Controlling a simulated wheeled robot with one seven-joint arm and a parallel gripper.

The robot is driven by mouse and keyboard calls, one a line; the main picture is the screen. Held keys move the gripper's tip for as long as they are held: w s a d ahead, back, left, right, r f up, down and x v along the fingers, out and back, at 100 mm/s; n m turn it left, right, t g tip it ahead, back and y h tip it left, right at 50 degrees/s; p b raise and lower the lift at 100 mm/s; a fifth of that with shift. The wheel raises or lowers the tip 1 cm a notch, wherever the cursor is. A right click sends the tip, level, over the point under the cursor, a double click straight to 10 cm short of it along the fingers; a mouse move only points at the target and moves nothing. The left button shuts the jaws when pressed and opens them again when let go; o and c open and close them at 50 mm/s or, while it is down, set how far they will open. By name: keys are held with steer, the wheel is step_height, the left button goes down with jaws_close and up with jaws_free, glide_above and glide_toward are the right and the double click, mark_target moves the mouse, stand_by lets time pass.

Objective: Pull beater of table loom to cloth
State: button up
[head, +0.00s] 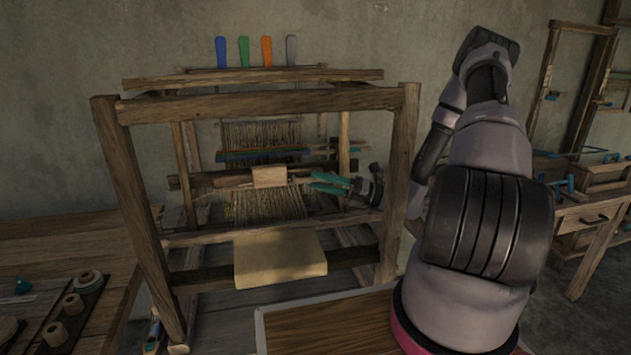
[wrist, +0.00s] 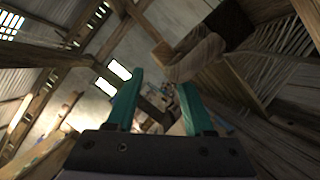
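The table loom (head: 112,160) is a wooden frame with warp threads (head: 268,205) running through it. Its beater (head: 215,180) is a horizontal wooden bar with a pale block (head: 269,177) at its middle. Beige cloth (head: 280,258) hangs over the front beam. My gripper (head: 313,182) has teal fingers and reaches in from the right, just right of the pale block. In the wrist view my gripper (wrist: 160,79) has its fingers apart, with nothing clearly held between them. Whether a finger touches the beater cannot be told.
Four coloured handles, blue, green, orange and grey, stand on top of the loom. The right post (head: 400,180) and top beam (head: 260,103) frame the space around my gripper. A side table with thread spools (head: 73,304) stands left. A workbench (head: 595,210) stands right.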

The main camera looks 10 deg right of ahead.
steer(key=v, duration=0.9)
steer(key=shift+d, duration=0.1)
